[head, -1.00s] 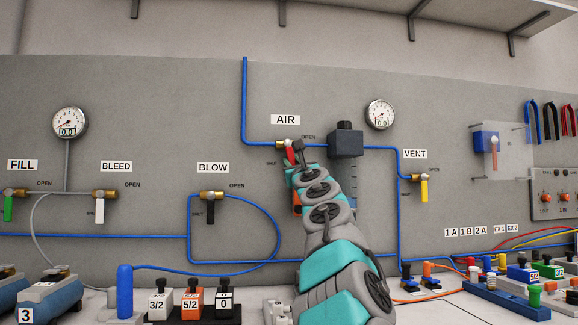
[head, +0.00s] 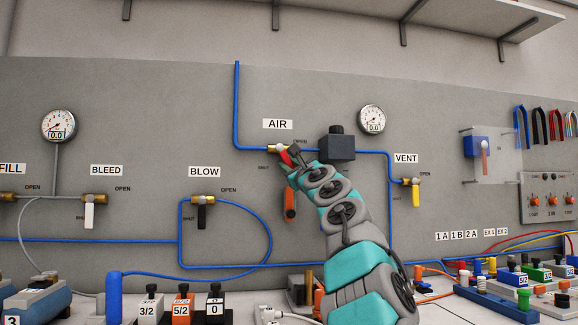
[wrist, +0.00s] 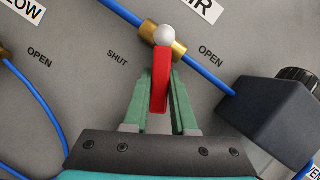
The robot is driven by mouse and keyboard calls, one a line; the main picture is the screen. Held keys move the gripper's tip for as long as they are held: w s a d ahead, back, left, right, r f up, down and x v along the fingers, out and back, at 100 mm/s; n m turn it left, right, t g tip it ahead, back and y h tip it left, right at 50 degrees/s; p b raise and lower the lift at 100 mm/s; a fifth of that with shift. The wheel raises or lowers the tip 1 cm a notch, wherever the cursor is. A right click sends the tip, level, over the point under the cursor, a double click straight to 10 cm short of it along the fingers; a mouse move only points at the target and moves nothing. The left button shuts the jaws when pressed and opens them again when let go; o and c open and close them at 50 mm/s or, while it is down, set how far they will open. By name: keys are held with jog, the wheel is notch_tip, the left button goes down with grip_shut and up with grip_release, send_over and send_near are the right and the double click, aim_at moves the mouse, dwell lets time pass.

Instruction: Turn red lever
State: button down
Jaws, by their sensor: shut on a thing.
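The red lever (head: 286,156) hangs from the brass valve (head: 272,148) on the blue pipe below the AIR label (head: 277,124). In the head view it slants down to the right, and my arm partly covers it. In the wrist view the red lever (wrist: 160,82) lies between the green fingers of my gripper (wrist: 161,95), which is shut on it. There, its pivot is a pale ball (wrist: 163,35) on the brass valve. The lever stands between the SHUT label (wrist: 117,58) and the OPEN label (wrist: 210,56).
A dark box with a knob (head: 337,147) sits on the pipe just right of my gripper. An orange handle (head: 290,204) is below the valve. A black BLOW lever (head: 202,216) and a yellow VENT lever (head: 416,195) flank my arm. Several devices crowd the bench below.

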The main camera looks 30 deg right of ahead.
aim_at(290, 166)
jog(key=c, duration=0.7)
grip_release()
jog(key=b+v, duration=0.6)
jog(key=shift+s+f, duration=0.25)
jog(key=shift+s+a+b, duration=0.1)
jog(key=shift+s+b, duration=0.25)
jog(key=shift+s, duration=0.3)
